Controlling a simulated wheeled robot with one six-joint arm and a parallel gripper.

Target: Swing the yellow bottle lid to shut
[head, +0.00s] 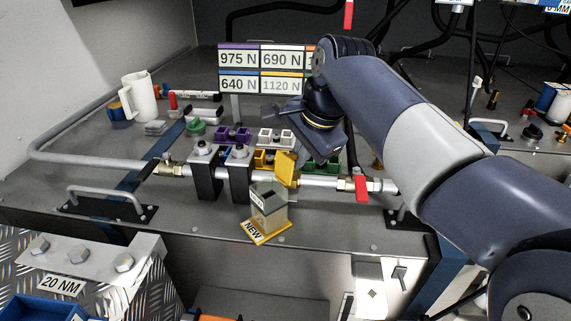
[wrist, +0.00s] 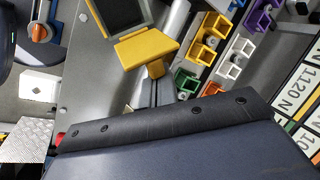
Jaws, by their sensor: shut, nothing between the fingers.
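The bottle (head: 268,212) is a square, greyish clear container on a yellow base marked NEW, near the front edge of the grey deck. Its yellow lid (head: 287,168) stands open, raised at the bottle's back right rim. In the wrist view the lid (wrist: 147,48) shows beside the dark square mouth (wrist: 120,12) of the bottle. My gripper (head: 316,136) is shut and empty, above and behind the lid, apart from it in the head view. In the wrist view its dark body (wrist: 165,130) fills the lower part; the fingertips are not clear.
A silver pipe (head: 320,181) with red-handled valve (head: 361,187) runs just behind the bottle, with two black clamps (head: 207,175) to its left. Coloured trays (head: 276,137) and force-label boards (head: 262,68) stand further back. A white jug (head: 139,97) is at the back left.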

